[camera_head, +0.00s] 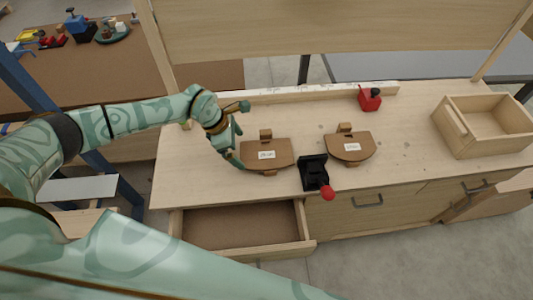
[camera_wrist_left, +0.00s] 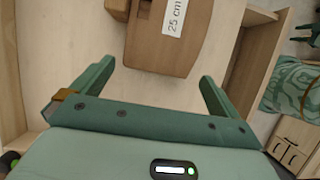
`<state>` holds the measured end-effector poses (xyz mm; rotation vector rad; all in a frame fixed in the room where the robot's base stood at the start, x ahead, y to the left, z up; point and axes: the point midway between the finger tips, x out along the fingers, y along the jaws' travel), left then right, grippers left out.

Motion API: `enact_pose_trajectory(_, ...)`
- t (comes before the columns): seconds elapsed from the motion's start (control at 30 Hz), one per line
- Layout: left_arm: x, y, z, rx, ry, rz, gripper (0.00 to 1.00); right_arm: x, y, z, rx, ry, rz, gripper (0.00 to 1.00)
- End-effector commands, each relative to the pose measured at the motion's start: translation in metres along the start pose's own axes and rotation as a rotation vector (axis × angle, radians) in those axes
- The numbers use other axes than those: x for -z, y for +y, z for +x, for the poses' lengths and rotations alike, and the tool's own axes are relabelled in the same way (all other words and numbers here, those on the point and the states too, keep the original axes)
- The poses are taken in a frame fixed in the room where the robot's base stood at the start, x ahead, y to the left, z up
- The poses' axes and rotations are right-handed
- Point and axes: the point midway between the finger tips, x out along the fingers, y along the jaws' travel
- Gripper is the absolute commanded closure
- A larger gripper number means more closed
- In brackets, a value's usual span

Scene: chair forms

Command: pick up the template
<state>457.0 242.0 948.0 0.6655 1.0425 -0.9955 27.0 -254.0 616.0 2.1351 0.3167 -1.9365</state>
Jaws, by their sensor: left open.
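A brown wooden template (camera_head: 254,161) with a rounded front edge and a small block at its back lies on the workbench, just right of my left gripper (camera_head: 240,136). In the left wrist view the template (camera_wrist_left: 150,52) carries a white label reading 25 cm. Its near end is just ahead of and between the open fingers of my left gripper (camera_wrist_left: 156,74), with nothing held. A second, similar template (camera_head: 340,155) with a white label lies farther right. My right gripper is not in view.
A black clamp-like tool with a red knob (camera_head: 327,193) stands between the templates at the front edge. An open drawer (camera_head: 245,212) projects below the bench's left part.

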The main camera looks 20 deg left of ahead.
Motion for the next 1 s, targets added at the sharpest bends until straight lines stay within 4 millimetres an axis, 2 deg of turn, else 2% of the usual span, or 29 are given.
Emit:
enact_pose_trajectory(0.1, 0.001, 0.000, 0.020, 0.001, -0.001, -0.001, 0.00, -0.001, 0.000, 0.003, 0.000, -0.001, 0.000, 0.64)
enact_pose_trajectory(0.27, 0.001, 0.000, 0.029, 0.000, 0.000, 0.000, 0.00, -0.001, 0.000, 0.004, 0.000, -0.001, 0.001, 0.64)
enact_pose_trajectory(0.4, 0.001, 0.000, 0.028, 0.000, 0.000, 0.000, 0.00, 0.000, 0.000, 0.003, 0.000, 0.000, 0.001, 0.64)
enact_pose_trajectory(0.43, 0.001, 0.000, 0.028, 0.000, 0.000, 0.000, 0.03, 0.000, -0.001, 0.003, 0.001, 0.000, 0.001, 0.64)
enact_pose_trajectory(0.53, 0.001, 0.000, 0.028, 0.000, 0.000, 0.000, 0.30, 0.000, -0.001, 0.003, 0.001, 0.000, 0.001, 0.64)
enact_pose_trajectory(0.6, 0.001, 0.000, 0.028, 0.000, -0.001, 0.000, 0.34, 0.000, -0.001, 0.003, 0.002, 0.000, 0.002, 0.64)
enact_pose_trajectory(0.83, 0.000, 0.000, 0.025, -0.001, -0.001, 0.001, 0.34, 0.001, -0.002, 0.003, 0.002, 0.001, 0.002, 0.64)
enact_pose_trajectory(1.0, -0.010, 0.001, 0.000, -0.003, -0.002, 0.004, 0.34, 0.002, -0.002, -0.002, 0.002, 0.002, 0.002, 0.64)
